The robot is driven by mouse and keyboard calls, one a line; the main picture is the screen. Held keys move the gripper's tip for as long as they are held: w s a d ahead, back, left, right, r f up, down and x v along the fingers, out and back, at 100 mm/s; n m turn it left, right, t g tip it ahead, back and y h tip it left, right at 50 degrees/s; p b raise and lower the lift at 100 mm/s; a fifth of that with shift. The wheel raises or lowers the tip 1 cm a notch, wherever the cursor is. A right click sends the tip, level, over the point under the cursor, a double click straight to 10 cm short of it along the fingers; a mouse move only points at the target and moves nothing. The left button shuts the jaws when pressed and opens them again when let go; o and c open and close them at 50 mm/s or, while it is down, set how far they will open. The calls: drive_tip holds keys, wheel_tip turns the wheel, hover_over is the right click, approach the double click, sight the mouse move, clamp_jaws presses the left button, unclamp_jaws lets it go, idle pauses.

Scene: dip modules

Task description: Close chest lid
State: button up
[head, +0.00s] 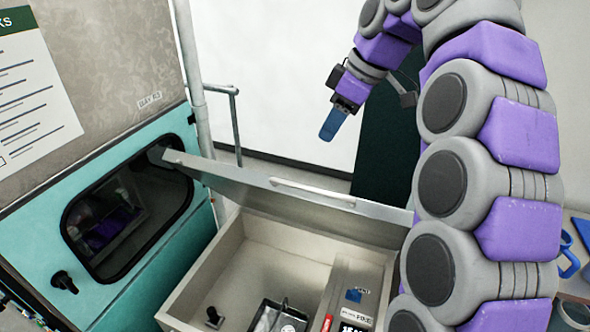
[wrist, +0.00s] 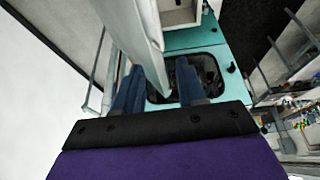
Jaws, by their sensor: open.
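The chest (head: 215,268) is a pale beige open-topped box at the lower middle of the head view. Its grey lid (head: 235,184) is raised at a tilt above the far side of the box, with a white handle bar (head: 312,191) along it. My gripper (head: 331,124) has blue fingers and is above and beyond the lid, apart from it in the head view. In the wrist view my gripper (wrist: 158,88) is open, with a pale panel (wrist: 142,35), likely the lid, showing between its fingers. Contact cannot be told. My arm hides the chest's right side.
A teal cabinet (head: 150,170) with a dark window stands left of the chest. Behind are a grey rail (head: 236,125) and a white wall (head: 275,65). Inside the chest lie a dark boxed item (head: 280,318) and other small things. Blue objects (head: 570,262) lie at the far right.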

wheel_tip(320, 180, down, 4)
drive_tip(key=d+b, duration=0.2)
drive_tip(key=b, duration=0.2)
approach(294, 185)
drive_tip(key=f, duration=0.1)
drive_tip(key=d+f, duration=0.1)
drive_tip(key=f, duration=0.2)
drive_tip(key=shift+w+d+f, duration=0.2)
drive_tip(key=shift+w+d, duration=0.1)
drive_tip(key=shift+d, duration=0.1)
drive_tip(key=a+f, duration=0.2)
drive_tip(key=a, duration=0.1)
drive_tip(key=shift+w+a+f+p, duration=0.3)
drive_tip(key=shift+f+p, duration=0.05)
drive_tip(key=shift+f, duration=0.05)
drive_tip(key=shift+a+f, duration=0.15)
drive_tip(key=shift+a, duration=0.3)
drive_tip(key=shift+d, duration=1.15)
drive_tip(key=shift+c, duration=0.9)
drive_tip(key=shift+d, duration=0.3)
drive_tip(key=shift+c, duration=2.2)
drive_tip(key=shift+a, duration=0.6)
clamp_jaws()
